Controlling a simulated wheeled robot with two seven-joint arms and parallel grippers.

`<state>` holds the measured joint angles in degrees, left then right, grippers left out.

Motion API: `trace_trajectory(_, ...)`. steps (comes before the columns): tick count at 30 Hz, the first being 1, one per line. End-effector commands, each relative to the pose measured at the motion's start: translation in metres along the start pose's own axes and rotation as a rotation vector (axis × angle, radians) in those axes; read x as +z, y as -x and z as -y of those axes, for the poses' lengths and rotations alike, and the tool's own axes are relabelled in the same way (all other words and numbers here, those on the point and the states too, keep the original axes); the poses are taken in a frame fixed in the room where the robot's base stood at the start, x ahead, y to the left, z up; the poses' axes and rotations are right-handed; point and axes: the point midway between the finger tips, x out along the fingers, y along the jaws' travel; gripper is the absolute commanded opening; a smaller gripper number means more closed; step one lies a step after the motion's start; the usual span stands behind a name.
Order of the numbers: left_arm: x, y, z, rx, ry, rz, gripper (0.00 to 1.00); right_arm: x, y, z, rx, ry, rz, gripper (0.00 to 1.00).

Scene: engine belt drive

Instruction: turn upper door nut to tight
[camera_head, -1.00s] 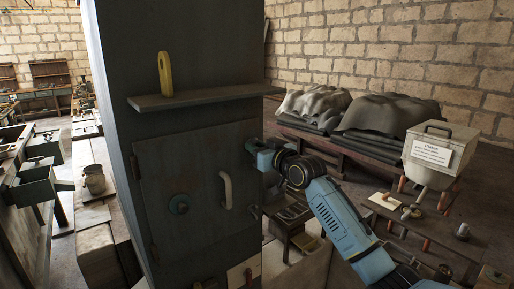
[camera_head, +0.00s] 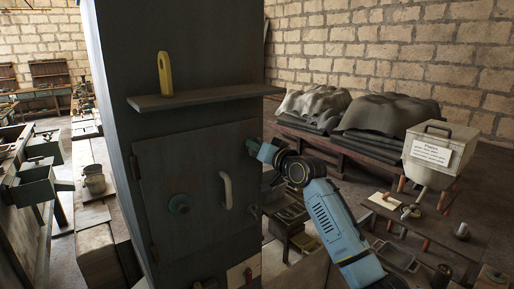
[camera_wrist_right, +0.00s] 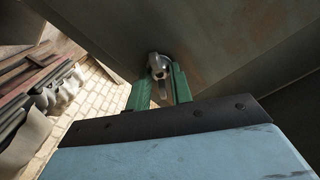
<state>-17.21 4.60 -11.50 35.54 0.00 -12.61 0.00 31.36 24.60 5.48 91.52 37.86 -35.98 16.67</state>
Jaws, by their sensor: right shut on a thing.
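The upper door nut (camera_wrist_right: 159,66) shows in the right wrist view as a grey metal nut with a wing, on the dark side of the cabinet. My right gripper (camera_wrist_right: 158,88) has its green fingers on either side of it and is shut on it. In the head view my right gripper (camera_head: 252,147) is at the upper right edge of the cabinet door (camera_head: 190,160), and the nut is hidden there. My left gripper is not in view.
A shelf (camera_head: 200,97) juts out above the door and carries a yellow tagged object (camera_head: 165,75). To the right are a low bench (camera_head: 455,225), a labelled metal bin (camera_head: 436,155) and covered heaps (camera_head: 385,115). A bucket (camera_head: 95,184) stands left of the cabinet.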

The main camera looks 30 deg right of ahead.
Motion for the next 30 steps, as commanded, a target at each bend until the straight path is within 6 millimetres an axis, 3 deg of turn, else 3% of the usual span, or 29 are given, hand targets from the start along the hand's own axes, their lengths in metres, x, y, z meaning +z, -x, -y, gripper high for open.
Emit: trace_trajectory(30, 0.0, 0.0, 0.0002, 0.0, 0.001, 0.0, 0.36, 0.0012, -0.0004, -0.0014, -0.001, -0.91, 0.0, 0.0)
